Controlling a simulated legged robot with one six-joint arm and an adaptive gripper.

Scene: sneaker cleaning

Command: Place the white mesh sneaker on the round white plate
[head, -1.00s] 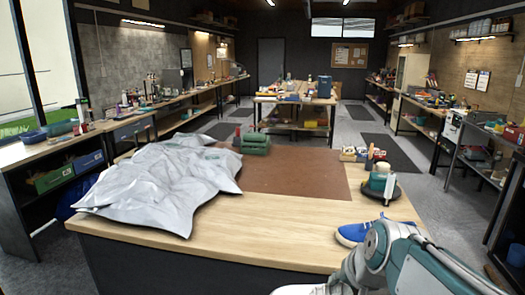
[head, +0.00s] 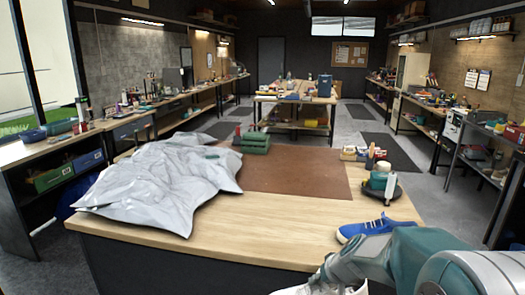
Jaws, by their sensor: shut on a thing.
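The white mesh sneaker (head: 290,291) shows only in part at the bottom edge of the head view, in front of the wooden workbench (head: 270,246). My gripper (head: 328,280) reaches down onto it and is shut on it. The gripper covers the sneaker's middle, and the frame edge cuts off its lower part, so I cannot tell what is beneath it. A blue sneaker (head: 362,230) with a white sole lies on the bench just beyond my arm. I do not see the round white plate in this view.
A crumpled silver-grey sheet (head: 165,190) covers the bench's left side. A brown mat (head: 295,172) lies in the middle, mostly clear. A dark round dish (head: 396,193) with a teal-and-white container stands at right. Green blocks (head: 254,142) sit at the back edge.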

